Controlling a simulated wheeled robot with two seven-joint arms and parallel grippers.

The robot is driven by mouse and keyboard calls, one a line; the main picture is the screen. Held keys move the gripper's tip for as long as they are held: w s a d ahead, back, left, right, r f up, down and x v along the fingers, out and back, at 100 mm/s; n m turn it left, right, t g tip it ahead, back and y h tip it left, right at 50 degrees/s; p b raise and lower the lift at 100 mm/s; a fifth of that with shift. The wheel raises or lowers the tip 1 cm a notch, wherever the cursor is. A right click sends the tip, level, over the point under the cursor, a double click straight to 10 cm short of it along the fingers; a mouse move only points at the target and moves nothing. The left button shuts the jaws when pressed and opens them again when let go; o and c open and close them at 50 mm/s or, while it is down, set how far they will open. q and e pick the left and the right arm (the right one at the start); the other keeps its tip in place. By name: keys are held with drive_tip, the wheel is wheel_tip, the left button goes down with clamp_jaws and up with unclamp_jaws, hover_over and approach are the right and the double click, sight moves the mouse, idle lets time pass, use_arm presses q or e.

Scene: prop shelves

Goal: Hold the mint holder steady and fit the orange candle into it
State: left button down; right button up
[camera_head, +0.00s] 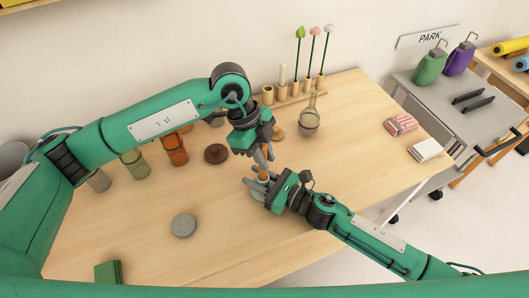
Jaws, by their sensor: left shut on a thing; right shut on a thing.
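The orange candle (265,173) is upright in the middle of the table, mostly hidden by my grippers. My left gripper (262,157) comes down from above and is shut on the candle's upper part. The mint holder (258,196) is low on the table, just below the candle, and only a small part of it shows. My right gripper (255,185) reaches in from the right and is shut on the holder. The candle's lower end is hidden by the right gripper, so I cannot tell whether it is inside the holder.
A round grey disc (183,225) and a green block (108,272) lie at front left. Glass tumblers (174,150) and a dark brown round piece (215,153) stand behind. A wooden rack (299,96) with flowers and a strainer (309,121) are at the back.

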use_arm(q)
drive_tip(key=shift+f, duration=0.4)
drive_tip(key=c, duration=1.3)
unclamp_jaws()
drive_tip(key=shift+o, duration=0.2)
drive_tip(key=v, duration=1.2)
drive_tip(key=shift+w, duration=0.1)
use_arm(e)
drive_tip(key=o, duration=1.2)
